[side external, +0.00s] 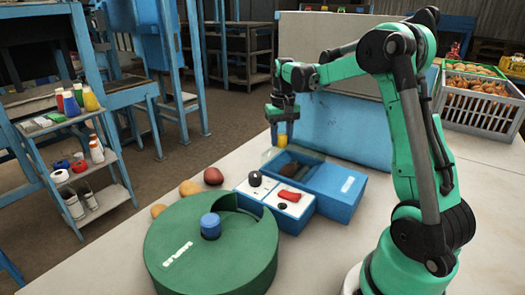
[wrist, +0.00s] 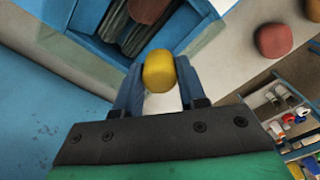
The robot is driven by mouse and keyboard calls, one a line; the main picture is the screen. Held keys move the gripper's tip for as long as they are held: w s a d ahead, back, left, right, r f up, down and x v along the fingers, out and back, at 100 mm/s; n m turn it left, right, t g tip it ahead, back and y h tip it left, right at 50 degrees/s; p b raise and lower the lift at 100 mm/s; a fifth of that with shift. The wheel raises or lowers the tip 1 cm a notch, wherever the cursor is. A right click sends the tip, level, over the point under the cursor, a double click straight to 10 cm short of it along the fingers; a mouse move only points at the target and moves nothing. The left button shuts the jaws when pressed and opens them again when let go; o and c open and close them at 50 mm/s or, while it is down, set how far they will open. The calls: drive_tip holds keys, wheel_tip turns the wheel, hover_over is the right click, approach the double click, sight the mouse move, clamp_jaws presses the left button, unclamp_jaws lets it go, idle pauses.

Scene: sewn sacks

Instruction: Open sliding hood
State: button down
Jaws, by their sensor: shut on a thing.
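A blue box (side external: 335,186) stands on the pale table, with a pale see-through hood (side external: 312,158) at its back end. Dark brown items lie in the open part of the box; they also show in the wrist view (wrist: 137,35). A yellow knob (side external: 282,141) sits at the hood's back edge. My gripper (side external: 282,127) is above the box's back end, pointing down, with its fingers shut on the yellow knob. In the wrist view the knob (wrist: 158,72) is between the blue fingertips. The hood's exact extent is hard to make out.
A round green container (side external: 165,250) with a blue knob stands in front. Beside the box are white-topped blue units with a black knob (side external: 255,179) and a red handle (side external: 289,196). Several potato-like sacks (side external: 190,188) lie left. A blue panel (side external: 345,128) stands behind.

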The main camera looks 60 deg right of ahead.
sight(319, 158)
idle(0.6)
drive_tip(key=s, duration=1)
drive_tip(key=shift+s, duration=0.15)
drive_tip(key=shift+c, duration=2.4)
unclamp_jaws()
drive_tip(key=shift+r, duration=0.1)
wheel_tip(319, 158, up, 6)
drive_tip(key=shift+f, duration=0.25)
